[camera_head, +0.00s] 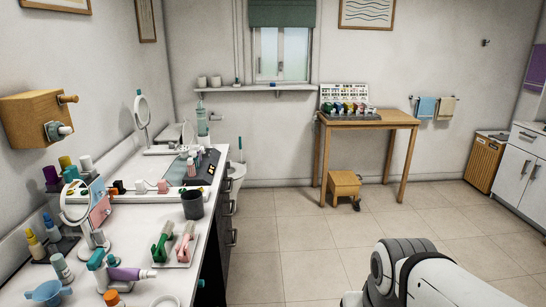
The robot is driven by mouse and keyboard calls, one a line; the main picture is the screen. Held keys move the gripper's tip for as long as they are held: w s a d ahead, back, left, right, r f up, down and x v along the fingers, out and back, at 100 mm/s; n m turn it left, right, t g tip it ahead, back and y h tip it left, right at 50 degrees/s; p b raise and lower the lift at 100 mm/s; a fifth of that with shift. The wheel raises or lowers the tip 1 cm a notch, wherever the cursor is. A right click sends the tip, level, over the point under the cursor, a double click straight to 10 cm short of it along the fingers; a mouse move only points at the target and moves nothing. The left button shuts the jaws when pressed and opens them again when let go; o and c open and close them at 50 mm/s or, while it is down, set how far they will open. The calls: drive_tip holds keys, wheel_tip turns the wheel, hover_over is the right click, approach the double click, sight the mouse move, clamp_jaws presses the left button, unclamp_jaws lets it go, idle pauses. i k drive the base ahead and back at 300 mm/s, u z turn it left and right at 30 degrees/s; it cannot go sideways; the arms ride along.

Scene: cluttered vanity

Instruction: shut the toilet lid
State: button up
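A white toilet (237,176) stands against the back wall, just past the far end of the vanity. Only its right part shows, since the vanity hides the rest. It is small in the view, and I cannot tell how its lid stands. A rounded white and black part of my own arm fills the lower right of the view, far from the toilet. The fingers of my gripper do not show.
The vanity top (210,218) at left is crowded with bottles, mirrors and a dark cup (192,205). A wooden table (370,122) and a small stool (344,186) stand at the back. The tiled floor (285,235) in the middle is clear.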

sight(188, 134)
drive_tip(key=z, duration=0.35)
drive_tip(key=i, duration=3.2)
drive_tip(key=u, duration=0.35)
drive_tip(key=i, duration=1.6)
drive_tip(key=u, duration=1.15)
drive_tip(key=i, duration=1.5)
drive_tip(key=u, duration=0.9)
drive_tip(key=i, duration=0.7)
drive_tip(key=z, duration=0.05)
